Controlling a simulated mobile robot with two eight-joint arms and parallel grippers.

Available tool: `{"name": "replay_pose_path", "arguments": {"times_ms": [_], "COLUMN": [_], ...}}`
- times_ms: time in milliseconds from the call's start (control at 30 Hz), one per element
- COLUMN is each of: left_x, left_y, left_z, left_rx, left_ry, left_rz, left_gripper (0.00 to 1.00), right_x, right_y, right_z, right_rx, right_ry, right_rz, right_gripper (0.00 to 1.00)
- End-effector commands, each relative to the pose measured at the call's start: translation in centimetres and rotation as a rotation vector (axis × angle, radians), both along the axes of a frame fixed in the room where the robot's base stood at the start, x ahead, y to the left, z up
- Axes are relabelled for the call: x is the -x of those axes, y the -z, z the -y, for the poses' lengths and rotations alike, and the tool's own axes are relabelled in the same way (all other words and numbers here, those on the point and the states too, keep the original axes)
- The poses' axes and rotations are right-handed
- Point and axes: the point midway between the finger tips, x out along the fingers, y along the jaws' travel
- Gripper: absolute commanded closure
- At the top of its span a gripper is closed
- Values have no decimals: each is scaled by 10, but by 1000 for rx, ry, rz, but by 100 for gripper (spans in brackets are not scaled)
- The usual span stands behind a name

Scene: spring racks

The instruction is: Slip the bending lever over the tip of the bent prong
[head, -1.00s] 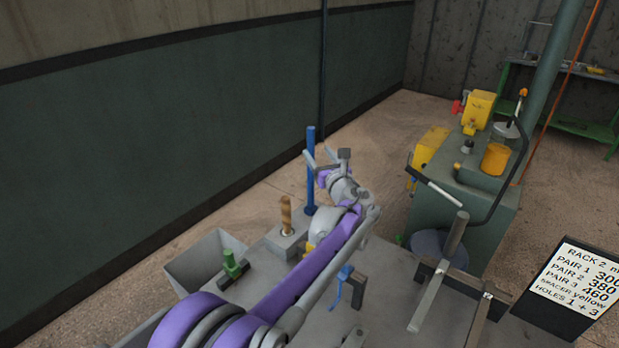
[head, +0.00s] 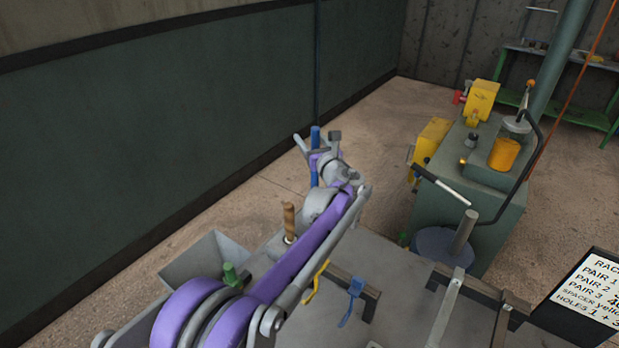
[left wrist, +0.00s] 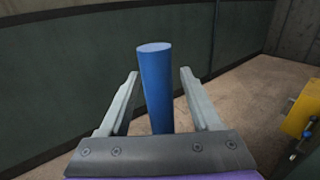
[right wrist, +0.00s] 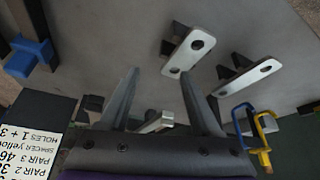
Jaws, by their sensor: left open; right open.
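A tall blue round bar (head: 315,133), which looks like the bending lever, stands upright at the far side of the bench. My left gripper (head: 317,141) is open at its upper part. In the left wrist view the blue bar (left wrist: 157,90) rises between the two fingers (left wrist: 158,73), with a gap on each side. My right gripper (right wrist: 158,72) is open and empty above the bench, near metal bars with holes (right wrist: 188,52). I cannot pick out a bent prong with certainty. My left arm covers part of the bench.
A green machine (head: 460,185) and sign (head: 590,290) stand right.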

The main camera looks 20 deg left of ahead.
Motion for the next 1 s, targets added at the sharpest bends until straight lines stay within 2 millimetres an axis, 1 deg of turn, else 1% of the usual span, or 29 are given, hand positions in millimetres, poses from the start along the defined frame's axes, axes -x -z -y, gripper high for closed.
{"name": "replay_pose_path", "arguments": {"times_ms": [200,233,367,400,467,500,567,600,1000], "left_x": [0,0,0,0,0,0,0,0,0], "left_y": [0,0,0,0,0,0,0,0,0], "left_z": [0,0,0,0,0,0,0,0,0], "left_rx": [0,0,0,0,0,0,0,0,0], "left_ry": [1,1,0,0,0,0,0,0,0], "left_rz": [0,0,0,0,0,0,0,0,0], "left_gripper": [36,37,61,68,79,86,97,100,100], "right_x": [0,0,0,0,0,0,0,0,0], "right_y": [0,0,0,0,0,0,0,0,0], "right_z": [0,0,0,0,0,0,0,0,0], "right_rx": [0,0,0,0,0,0,0,0,0], "right_ry": [0,0,0,0,0,0,0,0,0], "right_rz": [0,0,0,0,0,0,0,0,0], "right_gripper": [36,36,36,36,36,36,36,36,36]}}
